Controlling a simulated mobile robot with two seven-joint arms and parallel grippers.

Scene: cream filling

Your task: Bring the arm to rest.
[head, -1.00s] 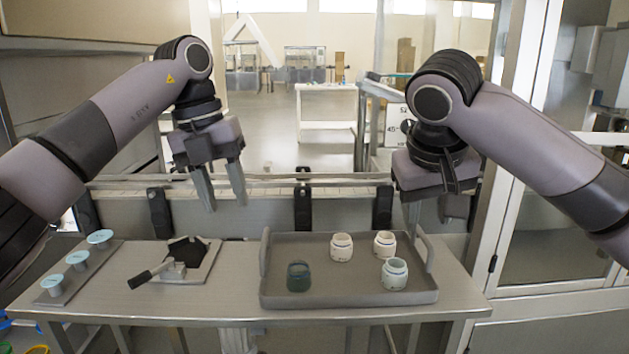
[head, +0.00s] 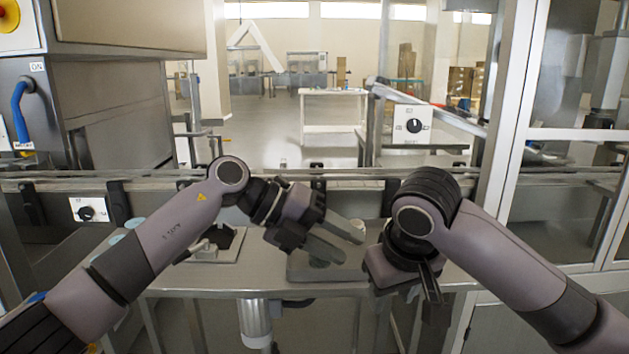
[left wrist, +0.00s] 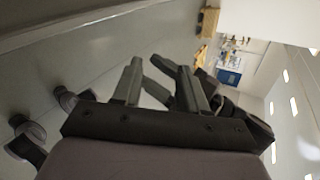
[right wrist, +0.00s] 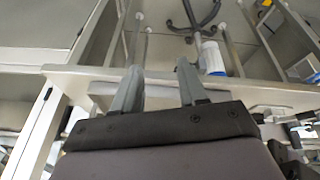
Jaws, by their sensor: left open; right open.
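My left gripper (head: 350,246) is open and empty in the head view. It points right and slightly down in front of the tray (head: 300,268), hiding most of it. My right gripper (head: 424,298) is open and points down near the table's front right, close to the left fingers; no contact can be made out. The left wrist view shows the left fingers (left wrist: 160,82) apart with nothing between them, and dark gripper parts beyond. The right wrist view shows the right fingers (right wrist: 158,78) apart and empty above the tray edge. The jars are mostly hidden behind my arms.
The table (head: 215,281) has bare surface along its front. A dark-centred fixture (head: 220,240) and pale blue lids (head: 117,238) are partly hidden by my left arm. A rail (head: 120,186) runs behind the table. A glass-panelled frame (head: 560,190) stands at right.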

